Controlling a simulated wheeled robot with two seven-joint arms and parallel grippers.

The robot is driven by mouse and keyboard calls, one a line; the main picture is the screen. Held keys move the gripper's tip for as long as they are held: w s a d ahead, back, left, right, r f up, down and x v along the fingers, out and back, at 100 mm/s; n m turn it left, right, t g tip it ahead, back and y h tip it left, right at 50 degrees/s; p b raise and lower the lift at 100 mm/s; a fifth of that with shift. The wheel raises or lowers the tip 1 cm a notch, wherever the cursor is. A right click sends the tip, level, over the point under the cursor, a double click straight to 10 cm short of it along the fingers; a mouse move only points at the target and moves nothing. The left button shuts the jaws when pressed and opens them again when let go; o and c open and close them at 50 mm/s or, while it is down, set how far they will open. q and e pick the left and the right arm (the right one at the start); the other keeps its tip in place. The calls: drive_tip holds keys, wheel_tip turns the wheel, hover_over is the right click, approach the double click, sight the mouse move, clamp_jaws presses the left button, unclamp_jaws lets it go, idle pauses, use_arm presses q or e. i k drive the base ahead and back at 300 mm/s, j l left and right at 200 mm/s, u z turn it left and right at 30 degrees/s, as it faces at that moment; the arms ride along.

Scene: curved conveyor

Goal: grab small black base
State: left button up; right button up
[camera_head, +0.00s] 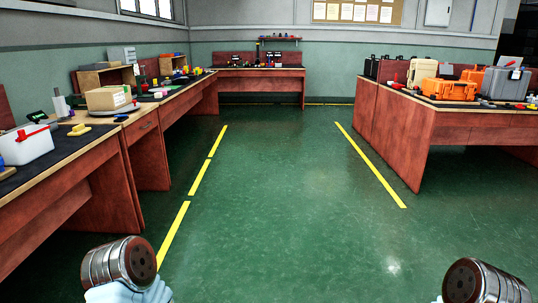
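I cannot clearly pick out a small black base from this distance. A small dark flat piece (121,118) lies near the front edge of the left bench, too small to identify. A dark flat shape (128,109) shows at the foot of a cardboard box (108,98) on the same bench. Only rounded metal parts of my two arms show, at the bottom left and bottom right. Neither gripper's fingers are in view, and neither arm touches a bench.
Wooden benches run along the left (150,123), the back (262,87) and the right (398,130). A white bin (27,147) stands at the near left. Orange cases (449,90) stand on the right. The green floor (270,190) between yellow lines is clear.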

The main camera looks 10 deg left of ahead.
sight(180, 82)
drive_tip(key=i+u, duration=0.2)
drive_tip(key=i, duration=7.35)
drive_tip(key=i+u, duration=0.4)
drive_tip(key=i+l+u, duration=0.2)
drive_tip(key=i+u, duration=0.15)
drive_tip(key=i, duration=0.25)
drive_tip(key=i+l+u, duration=0.75)
drive_tip(key=i+u, duration=0.2)
drive_tip(key=u, duration=1.2)
drive_tip(key=j, duration=0.15)
drive_tip(key=z, duration=0.05)
